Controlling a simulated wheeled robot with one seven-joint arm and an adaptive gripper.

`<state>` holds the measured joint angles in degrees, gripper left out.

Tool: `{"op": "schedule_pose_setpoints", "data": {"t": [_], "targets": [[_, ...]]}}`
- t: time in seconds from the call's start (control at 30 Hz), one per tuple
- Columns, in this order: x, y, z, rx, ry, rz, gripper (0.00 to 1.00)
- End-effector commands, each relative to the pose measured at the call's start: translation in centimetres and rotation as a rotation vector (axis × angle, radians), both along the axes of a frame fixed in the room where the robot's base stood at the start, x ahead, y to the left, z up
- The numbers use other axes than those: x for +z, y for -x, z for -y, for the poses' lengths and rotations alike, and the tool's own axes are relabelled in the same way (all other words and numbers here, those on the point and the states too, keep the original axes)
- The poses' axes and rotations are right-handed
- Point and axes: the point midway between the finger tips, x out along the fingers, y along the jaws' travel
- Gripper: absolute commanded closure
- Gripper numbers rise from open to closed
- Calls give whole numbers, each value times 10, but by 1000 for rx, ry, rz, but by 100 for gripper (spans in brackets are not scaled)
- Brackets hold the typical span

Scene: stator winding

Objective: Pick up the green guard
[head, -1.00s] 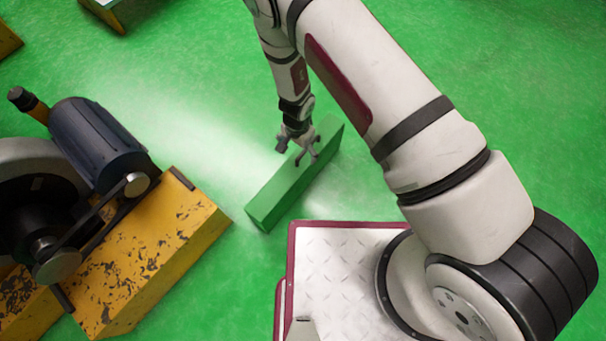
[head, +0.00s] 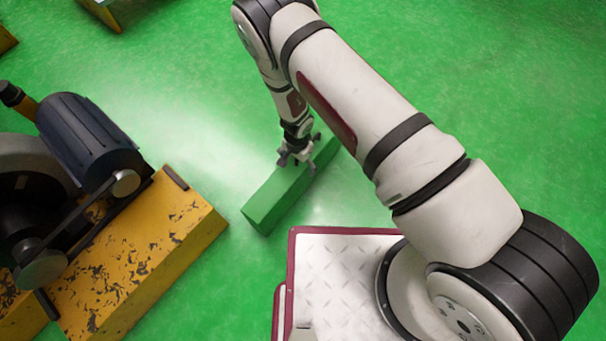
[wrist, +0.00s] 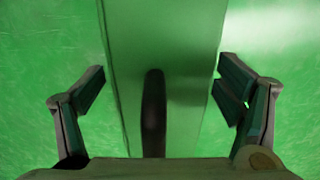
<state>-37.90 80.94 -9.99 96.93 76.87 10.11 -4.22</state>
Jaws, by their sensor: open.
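The green guard (head: 268,205) is a long green box-like piece lying on the green floor, running from lower left to upper right in the head view. In the wrist view the guard (wrist: 165,45) passes between the two fingers, with a dark elongated slot or mark on its face. My gripper (head: 297,163) is at the guard, around its middle. In the wrist view my gripper (wrist: 160,90) is open, with one finger on each side of the guard. The left finger shows a gap to the guard; the right finger looks close to its edge, and I cannot tell if it touches.
A yellow, worn machine base (head: 150,250) with a blue motor (head: 88,135) and belt stands to the left of the guard. Other yellow machinery (head: 103,10) is at the top left. Open green floor (head: 500,90) lies to the right and behind.

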Motion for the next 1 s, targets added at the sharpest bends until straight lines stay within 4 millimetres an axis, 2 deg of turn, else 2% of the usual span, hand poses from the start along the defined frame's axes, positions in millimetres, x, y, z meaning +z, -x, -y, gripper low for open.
{"op": "schedule_pose_setpoints", "data": {"t": [0.17, 0.43, 0.77, 0.8, 1.0], "targets": [[1, 0, 0, 0, -1, 1, 16], [1, 0, -1, 0, -1, 1, 77], [5, -1, -1, -1, -2, 2, 77], [7, -2, -1, -1, -3, 2, 84], [31, -2, -1, -1, -3, 2, 84]]}}
